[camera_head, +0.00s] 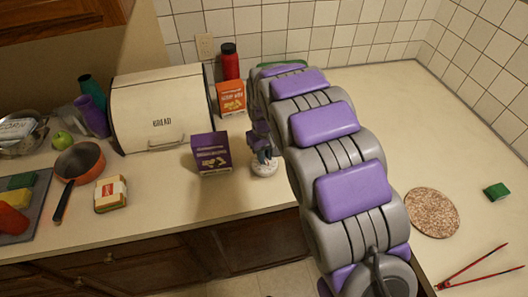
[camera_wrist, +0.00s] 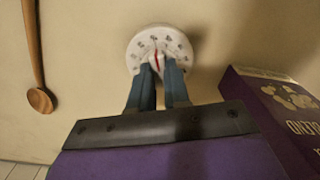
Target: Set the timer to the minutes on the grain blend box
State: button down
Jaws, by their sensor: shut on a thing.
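The timer is a round white dial (camera_head: 264,168) lying on the counter. In the wrist view the timer (camera_wrist: 143,42) shows marks around its rim and a red pointer line near its centre. My gripper (camera_head: 264,156) points down over it, and in the wrist view its blue fingers (camera_wrist: 160,70) are shut on the timer's middle knob, which they mostly hide. A purple box (camera_head: 211,153) with a pale food picture stands just left of the timer; it also shows in the wrist view (camera_wrist: 275,115). An orange box (camera_head: 231,98) stands behind. I cannot read minutes on either box.
A wooden spoon (camera_wrist: 36,60) lies beside the timer in the wrist view. Right are a round stone trivet (camera_head: 432,213), green sponge (camera_head: 497,191) and red tongs (camera_head: 478,265).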

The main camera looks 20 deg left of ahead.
jog(key=c, duration=1.1)
grip_release()
jog(key=shift+r, duration=0.1)
jog(key=shift+a+r+p, duration=0.1)
jog(key=shift+r+p, duration=1.65)
jog(key=shift+r, duration=6.8)
